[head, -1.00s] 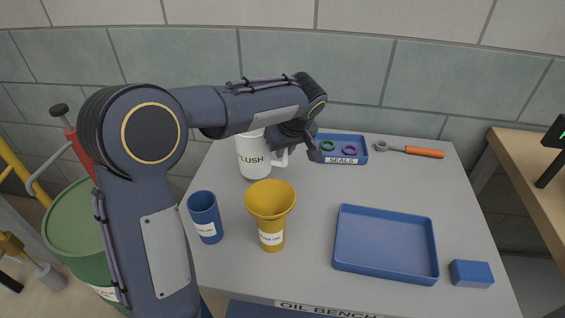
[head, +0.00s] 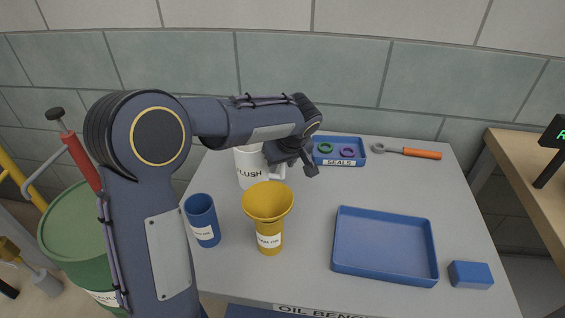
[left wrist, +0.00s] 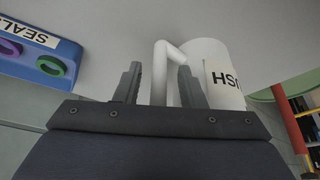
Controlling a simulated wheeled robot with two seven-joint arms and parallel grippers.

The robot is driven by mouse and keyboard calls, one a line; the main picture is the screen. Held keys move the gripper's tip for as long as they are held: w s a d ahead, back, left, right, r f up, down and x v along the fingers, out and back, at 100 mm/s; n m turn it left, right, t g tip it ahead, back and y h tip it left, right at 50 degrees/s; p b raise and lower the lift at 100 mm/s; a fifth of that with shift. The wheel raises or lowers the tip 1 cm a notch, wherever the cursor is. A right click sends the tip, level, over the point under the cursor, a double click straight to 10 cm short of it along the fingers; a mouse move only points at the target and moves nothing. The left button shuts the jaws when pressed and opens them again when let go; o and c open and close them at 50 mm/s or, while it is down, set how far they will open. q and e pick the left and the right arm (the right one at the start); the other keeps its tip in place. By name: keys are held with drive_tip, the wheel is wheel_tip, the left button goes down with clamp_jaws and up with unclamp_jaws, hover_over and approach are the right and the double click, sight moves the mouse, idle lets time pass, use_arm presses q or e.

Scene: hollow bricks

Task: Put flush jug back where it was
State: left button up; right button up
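The white flush jug (head: 250,172) stands upright on the grey bench at the back left, its label partly readable. Its upper part is partly hidden by my left arm. My left gripper (head: 294,172) is at the jug's right side, by the handle, with its fingers spread. In the left wrist view the jug (left wrist: 222,75) is at the right, and its handle (left wrist: 159,80) lies between the open fingers of my left gripper (left wrist: 160,72), with a gap to the left finger. My right gripper is not in view.
A yellow funnel-topped vessel (head: 268,205) and a blue cup (head: 202,220) stand in front of the jug. A blue seals tray (head: 340,162) lies just right of the gripper. A wrench (head: 410,151), an empty blue tray (head: 385,273) and a blue block (head: 470,275) lie further right.

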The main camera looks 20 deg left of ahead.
use_arm(q)
drive_tip(key=shift+r, duration=0.2)
drive_tip(key=p+v, duration=0.1)
drive_tip(key=v, duration=1.1)
drive_tip(key=shift+a, duration=0.1)
drive_tip(key=s+a+r+m+h+p, duration=0.1)
drive_tip(key=s+a+m+h+p, duration=0.1)
drive_tip(key=s, duration=0.6)
drive_tip(key=s+a+r+m+h+p, duration=0.1)
drive_tip(key=s+a+m+h+p, duration=0.15)
drive_tip(key=s, duration=0.45)
drive_tip(key=s+d+f+m+t+h+p, duration=0.1)
drive_tip(key=s+d, duration=0.1)
drive_tip(key=s, duration=0.4)
drive_tip(key=s+d+f+m+t+h+p, duration=0.1)
drive_tip(key=s+m+p, duration=0.1)
drive_tip(key=s, duration=0.4)
drive_tip(key=shift+d+f+h, duration=0.35)
drive_tip(key=shift+d+f, duration=0.05)
